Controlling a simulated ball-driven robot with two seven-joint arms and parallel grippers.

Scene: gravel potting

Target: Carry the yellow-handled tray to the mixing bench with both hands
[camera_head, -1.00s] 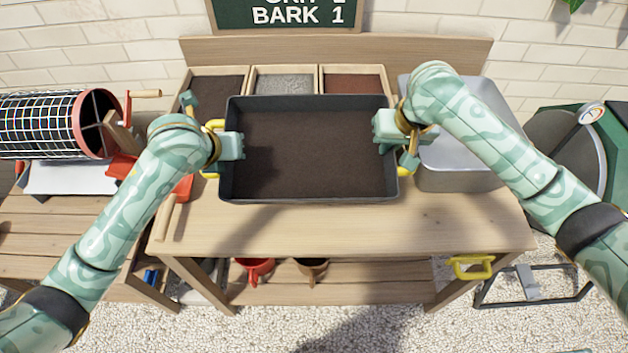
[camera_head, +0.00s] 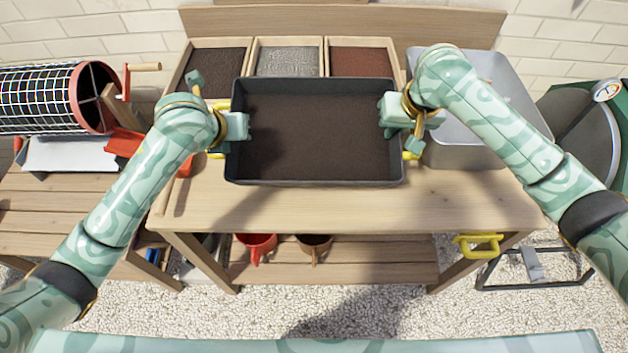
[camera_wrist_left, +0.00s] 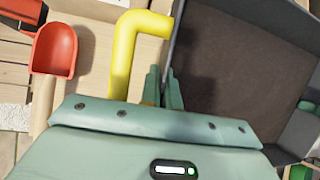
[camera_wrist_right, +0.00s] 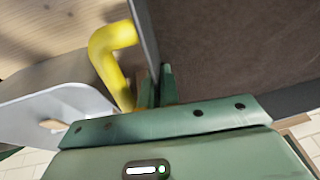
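The dark grey tray (camera_head: 312,181) is filled with brown soil and looks level over the wooden potting bench (camera_head: 350,212). I cannot tell whether it touches the bench top. Its yellow handle (camera_wrist_left: 125,50) shows at the left end, and another yellow handle (camera_wrist_right: 108,55) at the right end. My left gripper (camera_head: 232,127) is shut on the tray's left wall; its fingers (camera_wrist_left: 163,90) are close together beside the handle. My right gripper (camera_head: 400,112) is shut on the right wall in the same way. Nothing in view is labelled as the mixing bench.
Three bins of material (camera_head: 290,62) stand behind the tray. A grey metal tub (camera_head: 470,155) is close on the right. A mesh drum (camera_head: 50,95) stands on a slatted bench (camera_head: 40,225) at the left. Pots (camera_head: 255,246) sit on the lower shelf. Gravel floor lies in front.

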